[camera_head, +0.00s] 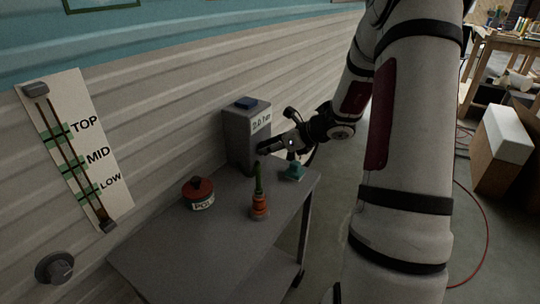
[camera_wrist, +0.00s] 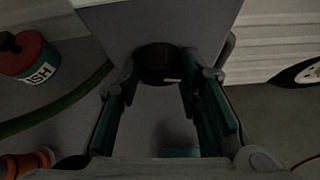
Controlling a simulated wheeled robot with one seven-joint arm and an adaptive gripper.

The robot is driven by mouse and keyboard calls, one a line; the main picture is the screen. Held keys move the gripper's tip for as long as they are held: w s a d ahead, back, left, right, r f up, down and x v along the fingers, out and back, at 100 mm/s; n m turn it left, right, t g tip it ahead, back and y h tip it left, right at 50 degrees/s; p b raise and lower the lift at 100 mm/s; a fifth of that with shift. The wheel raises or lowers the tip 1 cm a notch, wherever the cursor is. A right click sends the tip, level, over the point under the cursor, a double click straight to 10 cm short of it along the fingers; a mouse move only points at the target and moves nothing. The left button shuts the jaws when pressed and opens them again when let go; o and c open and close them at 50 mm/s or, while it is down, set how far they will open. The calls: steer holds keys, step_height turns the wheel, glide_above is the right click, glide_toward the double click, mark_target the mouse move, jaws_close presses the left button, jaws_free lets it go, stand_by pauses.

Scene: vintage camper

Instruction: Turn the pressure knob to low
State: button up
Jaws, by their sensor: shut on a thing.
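A grey box (camera_head: 243,135) with a white label and a blue patch on top stands at the back of the small table. The label seems to carry digits, too small to read surely. In the wrist view a dark round knob (camera_wrist: 155,62) with a short white mark at its right sits on the box's grey face (camera_wrist: 128,28). My gripper (camera_wrist: 158,84) is shut on this knob, one finger at each side. In the head view my gripper (camera_head: 268,148) is at the box's front, and the knob is hidden there.
The grey table (camera_head: 170,245) bears a red and black round thing (camera_head: 198,190), an orange and green thing (camera_head: 259,205) and a teal thing (camera_head: 293,172). On the wall are a TOP/MID/LOW strip (camera_head: 80,150) and a dark round knob (camera_head: 54,268). The table's front left is bare.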

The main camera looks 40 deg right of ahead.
steer(key=n+h+b, duration=0.1)
steer(key=b, duration=0.2)
steer(key=t+h+b, duration=0.1)
steer(key=b, duration=0.3)
steer(key=n+h+b, duration=0.1)
steer(key=b, duration=0.2)
steer(key=shift+a+f+n+t+b, duration=0.25)
steer(key=shift+n+t+b, duration=0.05)
steer(key=shift+b, duration=0.1)
steer(key=n+b, duration=0.1)
steer(key=b, duration=0.1)
steer(key=t+h+b, duration=0.1)
steer(key=b, duration=0.1)
steer(key=shift+s+a+n+h, duration=0.1)
steer(key=shift+a+n+h, duration=0.1)
steer(key=shift+n+h, duration=0.15)
steer(key=shift+a+n+t+h, duration=0.15)
steer(key=shift+n+t+h, duration=0.6)
steer(key=shift+n, duration=0.1)
steer(key=shift+f+n+t+h, duration=0.25)
steer(key=shift+n+t+h, duration=0.45)
steer(key=shift+n, duration=0.4)
steer(key=n+t, duration=0.1)
steer(key=n+t+h, duration=0.1)
steer(key=n, duration=0.1)
steer(key=shift+f, duration=0.25)
steer(key=shift+n+t, duration=0.85)
steer(key=shift+n, duration=0.45)
steer(key=shift+a, duration=0.1)
